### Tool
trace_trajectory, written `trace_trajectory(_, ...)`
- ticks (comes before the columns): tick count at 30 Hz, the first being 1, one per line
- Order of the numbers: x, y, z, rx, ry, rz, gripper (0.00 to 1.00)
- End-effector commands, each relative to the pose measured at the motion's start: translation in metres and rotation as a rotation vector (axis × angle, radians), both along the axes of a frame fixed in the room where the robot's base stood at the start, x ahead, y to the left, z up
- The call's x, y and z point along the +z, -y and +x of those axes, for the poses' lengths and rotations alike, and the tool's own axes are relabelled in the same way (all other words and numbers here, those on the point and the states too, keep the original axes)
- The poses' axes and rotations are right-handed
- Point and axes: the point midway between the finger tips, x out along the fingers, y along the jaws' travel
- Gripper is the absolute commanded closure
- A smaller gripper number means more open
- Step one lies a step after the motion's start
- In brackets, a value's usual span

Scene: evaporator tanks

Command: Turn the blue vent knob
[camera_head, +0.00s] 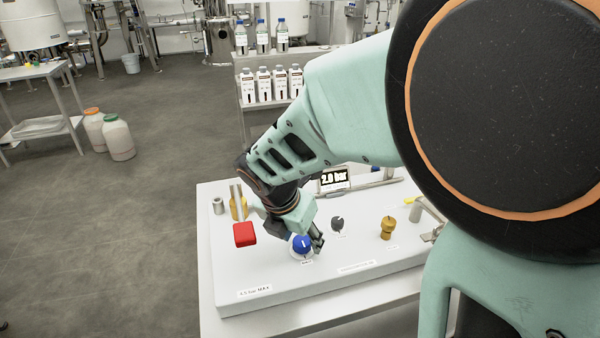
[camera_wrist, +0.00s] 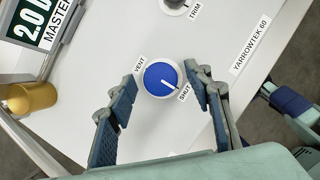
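The blue vent knob (camera_head: 302,243) sits on the front part of a white panel (camera_head: 330,283). In the wrist view the blue knob (camera_wrist: 161,79) is round, on a pale base ring, with a white pointer line. My gripper (camera_wrist: 163,84) is open, with one finger on each side of the knob. The fingers look apart from the knob. In the head view my gripper (camera_head: 308,238) is over the knob and partly hides it.
A dark trim knob (camera_head: 337,223) and a brass fitting (camera_head: 387,228) are to the right. A display reading 2.0 bar (camera_head: 334,180) stands behind. Bottles fill a shelf (camera_head: 268,104) at the back.

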Motion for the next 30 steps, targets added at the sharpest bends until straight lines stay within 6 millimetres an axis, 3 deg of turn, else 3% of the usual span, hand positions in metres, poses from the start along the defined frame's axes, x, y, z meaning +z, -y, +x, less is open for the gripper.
trace_trajectory(2,0.0,0.0001,0.0,0.0,0.0,0.0,0.64)
trace_trajectory(10,-0.0001,0.0001,-0.0001,0.0,0.0,0.0,0.93)
trace_trajectory(20,0.0005,-0.0001,0.0003,-0.047,0.0,0.0,0.94)
trace_trajectory(30,0.0016,-0.001,0.0014,-0.28,-0.002,-0.002,0.94)
